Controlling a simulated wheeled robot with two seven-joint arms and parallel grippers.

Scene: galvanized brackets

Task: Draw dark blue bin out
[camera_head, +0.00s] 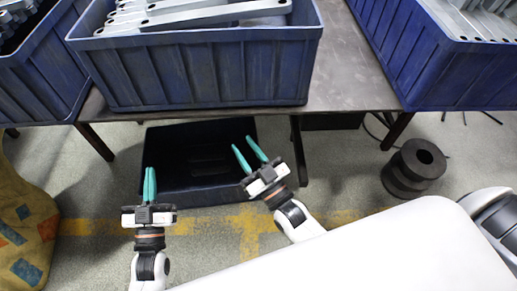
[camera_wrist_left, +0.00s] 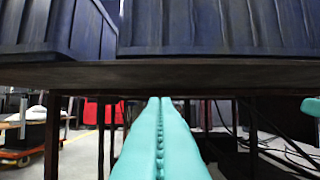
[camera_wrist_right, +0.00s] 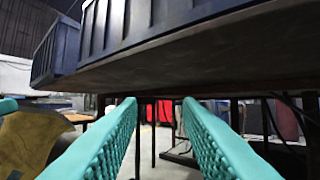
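A dark blue, almost black bin (camera_head: 205,195) stands on the floor under the table, its front part showing past the table edge. Its inside looks dark and empty; its back is hidden by the table. My left gripper (camera_head: 149,169) is shut, with nothing seen between its fingers, and overlaps the bin's left side in the head view. In the left wrist view its fingers (camera_wrist_left: 160,100) lie together, pointing under the tabletop. My right gripper (camera_head: 243,142) is open and empty, over the bin's right side in the head view. Its spread fingers also show in the right wrist view (camera_wrist_right: 160,102).
The table (camera_head: 345,70) carries blue crates of metal brackets, one in the middle (camera_head: 205,70), others left (camera_head: 40,75) and right (camera_head: 440,60). A black spool (camera_head: 413,168) stands on the floor at right. A patterned yellow sack (camera_head: 25,225) is at left. Table legs flank the bin.

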